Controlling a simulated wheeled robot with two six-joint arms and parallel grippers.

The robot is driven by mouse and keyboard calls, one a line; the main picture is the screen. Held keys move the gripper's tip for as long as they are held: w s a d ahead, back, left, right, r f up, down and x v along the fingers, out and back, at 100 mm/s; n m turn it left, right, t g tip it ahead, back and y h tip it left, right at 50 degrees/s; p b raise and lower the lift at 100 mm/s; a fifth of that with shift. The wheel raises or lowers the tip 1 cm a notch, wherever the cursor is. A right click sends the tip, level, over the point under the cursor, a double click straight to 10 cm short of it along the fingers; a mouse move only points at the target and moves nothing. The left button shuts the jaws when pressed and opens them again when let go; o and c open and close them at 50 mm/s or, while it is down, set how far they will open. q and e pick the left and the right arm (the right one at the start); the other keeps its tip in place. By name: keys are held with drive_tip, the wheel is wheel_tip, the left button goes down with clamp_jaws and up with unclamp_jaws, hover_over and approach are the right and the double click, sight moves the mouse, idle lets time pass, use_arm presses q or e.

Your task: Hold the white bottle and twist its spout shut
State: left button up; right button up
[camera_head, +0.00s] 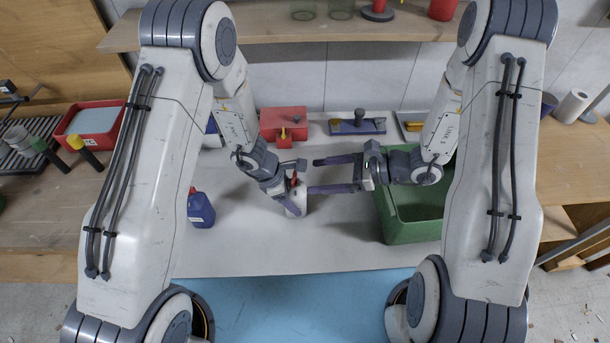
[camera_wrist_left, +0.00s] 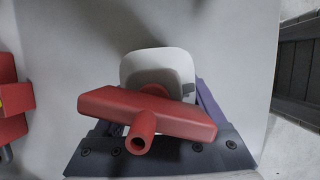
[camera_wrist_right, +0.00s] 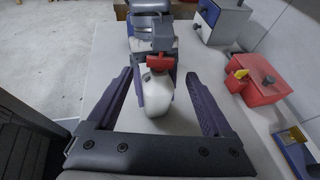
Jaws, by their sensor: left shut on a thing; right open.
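The white bottle (camera_head: 297,205) stands upright on the table with a red spout (camera_head: 294,181) on top. In the left wrist view, the spout (camera_wrist_left: 147,113) is a wide red crossbar with a round nozzle, above the white body (camera_wrist_left: 157,66). My left gripper (camera_head: 287,196) is shut on the bottle from the left side; its fingers are partly hidden. My right gripper (camera_head: 315,175) is open and level, reaching in from the right with its fingertips near the bottle. In the right wrist view, the bottle (camera_wrist_right: 157,95) appears between the spread fingers, with no visible contact.
A green crate (camera_head: 409,229) stands below my right forearm. A blue bottle (camera_head: 201,209) stands at the left. A red box (camera_head: 283,123) and a blue-grey fixture (camera_head: 358,125) sit at the back. A shelf (camera_head: 350,28) crosses behind. The front middle of the table is clear.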

sight(296, 178)
drive_tip(key=shift+x, duration=2.25)
drive_tip(key=shift+c, duration=0.3)
clamp_jaws()
drive_tip(key=shift+s+m+t, duration=0.15)
drive_tip(key=shift+m+t, duration=0.55)
drive_tip(key=shift+t, duration=0.1)
drive_tip(key=shift+h, duration=0.3)
drive_tip(key=shift+o, duration=0.3)
unclamp_jaws()
